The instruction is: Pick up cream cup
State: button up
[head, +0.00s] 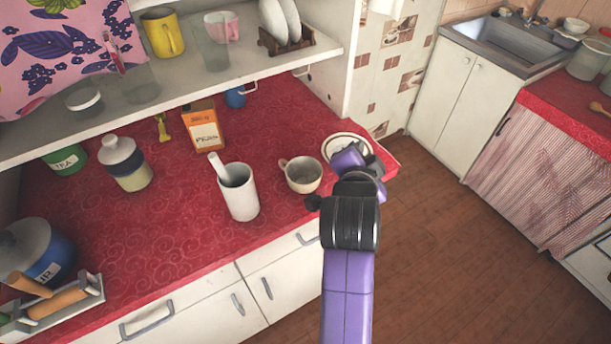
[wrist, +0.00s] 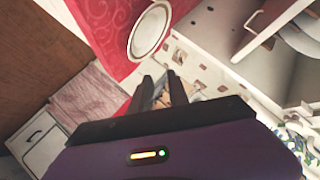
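The cream cup (head: 302,175) stands upright on the red counter in the head view, with its handle toward the left. A white mug-like holder with a utensil (head: 240,195) stands just left of it. My gripper (head: 360,158) is to the right of the cup, over the plate end of the counter, apart from the cup. Its fingertips are hard to make out in the head view. In the wrist view my gripper (wrist: 161,82) has its two dark fingers apart with nothing between them. The cup does not show in the wrist view.
A dark-rimmed white plate (wrist: 150,30) lies near the counter's right end, partly hidden by my gripper in the head view. An orange box (head: 203,128) and a lidded jar (head: 124,163) stand behind and left. A shelf (head: 170,85) overhangs the counter's back.

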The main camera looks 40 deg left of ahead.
aim_at(296, 191)
jog(key=s+a+m+g, duration=0.1)
jog(key=a+m, duration=0.1)
jog(key=a, duration=0.1)
jog(key=s+a+r+m+g+h, duration=0.1)
jog(key=a, duration=0.2)
jog(key=s+a+r+m+g, duration=0.1)
jog(key=a+m+g, duration=0.1)
jog(key=a, duration=0.1)
jog(key=shift+s+a+m, duration=0.2)
jog(key=shift+s+m, duration=0.1)
jog(key=shift+s, duration=0.1)
jog(key=s+m+g+h, duration=0.1)
jog(key=s+m, duration=0.1)
jog(key=s, duration=0.1)
jog(key=s+f+m+g+h, duration=0.1)
jog(key=s+m+g, duration=0.1)
jog(key=s, duration=0.1)
jog(key=s+m+g+h, duration=0.1)
jog(key=s+m+g, duration=0.1)
jog(key=s+m, duration=0.1)
jog(key=shift+s+f+h, duration=0.1)
jog(key=shift+f+h, duration=0.1)
jog(key=shift+h, duration=0.1)
jog(key=shift+d+f, duration=0.1)
jog(key=shift+f, duration=0.5)
jog(key=p+x, duration=0.2)
jog(key=x, duration=0.4)
jog(key=shift+w+f, duration=0.2)
jog(key=shift+f, duration=0.1)
